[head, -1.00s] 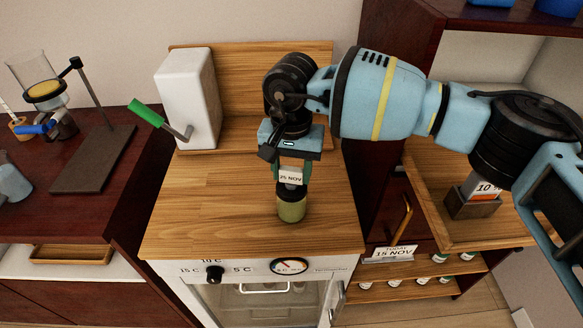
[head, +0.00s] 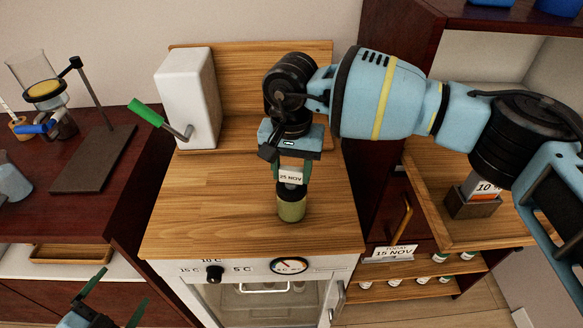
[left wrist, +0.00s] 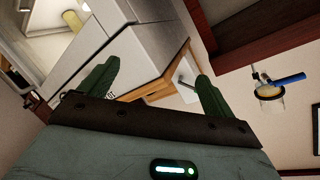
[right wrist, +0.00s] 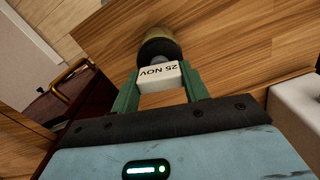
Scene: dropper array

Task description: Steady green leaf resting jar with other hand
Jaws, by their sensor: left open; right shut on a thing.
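A small jar (head: 291,206) with a green body and dark neck stands on the wooden counter top near its front. Its white label block reads 25 NOV. My right gripper (head: 291,172) comes down from above and is shut on the label block at the top of the jar. The block also shows between the fingers in the right wrist view (right wrist: 158,76), with the jar (right wrist: 160,48) beyond it. My left gripper (head: 117,298) is open and empty at the lower left of the head view, below and left of the counter. No leaf mark can be made out on the jar.
A white box with a green-handled crank (head: 188,100) stands at the back left of the counter (head: 215,215). Below is a glass-fronted cabinet with a dial (head: 289,265). A shelf with several small jars (head: 420,278) and a 15 NOV sign (head: 392,252) is at right.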

